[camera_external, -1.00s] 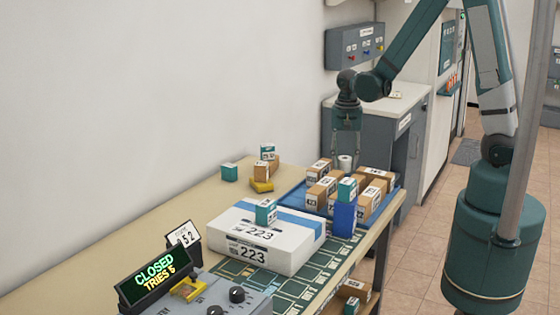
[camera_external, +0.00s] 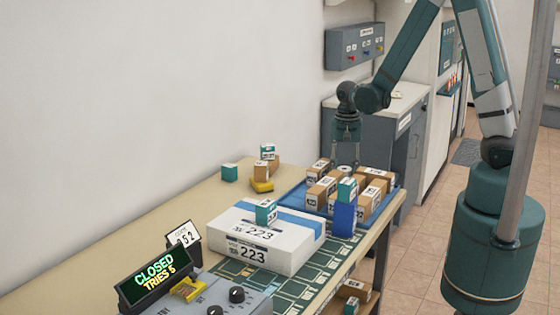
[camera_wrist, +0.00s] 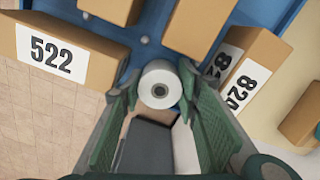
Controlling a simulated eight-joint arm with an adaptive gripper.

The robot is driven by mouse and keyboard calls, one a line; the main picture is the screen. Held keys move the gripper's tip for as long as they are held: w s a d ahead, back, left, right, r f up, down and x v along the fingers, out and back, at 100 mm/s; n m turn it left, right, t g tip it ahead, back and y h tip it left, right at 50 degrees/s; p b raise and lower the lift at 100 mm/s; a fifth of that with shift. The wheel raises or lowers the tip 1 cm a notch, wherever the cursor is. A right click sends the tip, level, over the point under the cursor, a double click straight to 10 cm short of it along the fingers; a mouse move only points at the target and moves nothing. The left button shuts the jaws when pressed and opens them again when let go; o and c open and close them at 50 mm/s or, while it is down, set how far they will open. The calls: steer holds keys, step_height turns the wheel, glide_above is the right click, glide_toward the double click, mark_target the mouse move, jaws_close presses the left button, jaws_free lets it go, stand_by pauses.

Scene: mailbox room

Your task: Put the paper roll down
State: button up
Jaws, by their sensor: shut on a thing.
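The paper roll (camera_wrist: 159,78) is white with a dark core hole, seen end-on in the wrist view. It also shows small in the external view (camera_external: 345,169), among the fingers. My gripper (camera_wrist: 160,92) is shut on the roll, one green finger on each side. In the external view my gripper (camera_external: 345,166) points down at the far end of the blue tray (camera_external: 389,206). The roll is close to the tray's far edge. I cannot tell whether its underside touches anything.
A grey cabinet (camera_external: 397,140) stands just behind. A large white parcel (camera_external: 265,240) lies nearer. Bare table shows left of the tray.

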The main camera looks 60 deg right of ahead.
mark_target(344, 169)
steer(key=shift+f, duration=0.15)
steer(key=o, duration=0.6)
steer(key=shift+r+p, duration=0.75)
steer(key=shift+r, duration=5.4)
steer(key=shift+r, duration=0.1)
